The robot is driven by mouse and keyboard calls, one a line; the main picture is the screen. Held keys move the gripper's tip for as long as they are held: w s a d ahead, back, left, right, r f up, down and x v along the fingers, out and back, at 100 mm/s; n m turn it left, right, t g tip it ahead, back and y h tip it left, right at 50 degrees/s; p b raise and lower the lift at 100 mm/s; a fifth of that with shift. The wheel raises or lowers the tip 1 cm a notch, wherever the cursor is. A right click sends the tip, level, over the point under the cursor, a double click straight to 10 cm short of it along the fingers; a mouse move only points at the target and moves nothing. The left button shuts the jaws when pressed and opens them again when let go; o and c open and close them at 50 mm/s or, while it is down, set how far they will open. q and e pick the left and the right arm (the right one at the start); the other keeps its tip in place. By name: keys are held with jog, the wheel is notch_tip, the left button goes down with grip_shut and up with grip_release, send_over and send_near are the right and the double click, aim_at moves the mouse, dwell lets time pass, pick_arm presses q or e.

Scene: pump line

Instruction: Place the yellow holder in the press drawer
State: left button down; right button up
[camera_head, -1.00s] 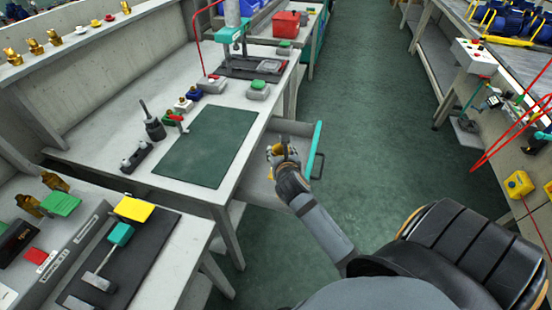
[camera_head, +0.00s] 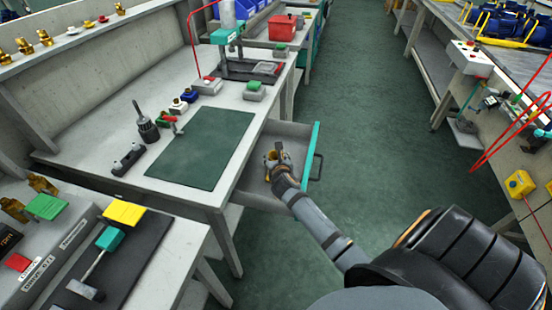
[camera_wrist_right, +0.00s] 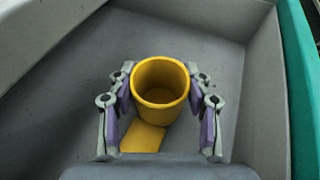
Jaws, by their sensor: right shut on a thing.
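The yellow holder (camera_wrist_right: 161,82) is a round, hollow cup with a flat yellow piece at its near side. It is upright between the fingers of my right gripper (camera_wrist_right: 162,98), which is shut on it. In the head view my right gripper (camera_head: 278,156) is inside the open drawer (camera_head: 254,180) under the press table, and only a little yellow shows there. In the wrist view the grey drawer floor (camera_wrist_right: 205,45) lies below the holder. I cannot tell whether the holder touches it. My left gripper is not in view.
The drawer has a teal front (camera_head: 315,150) with a dark handle. The press (camera_head: 228,45) stands farther back. The drawer looks otherwise empty.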

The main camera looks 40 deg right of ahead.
jog(key=o, duration=1.2)
jog(key=shift+f, duration=0.1)
jog(key=shift+s+a+r, duration=0.15)
jog(key=shift+s+r, duration=0.15)
jog(key=p+v, duration=0.2)
jog(key=v, duration=0.9)
jog(key=shift+s+a, duration=0.1)
jog(key=shift+s, duration=0.05)
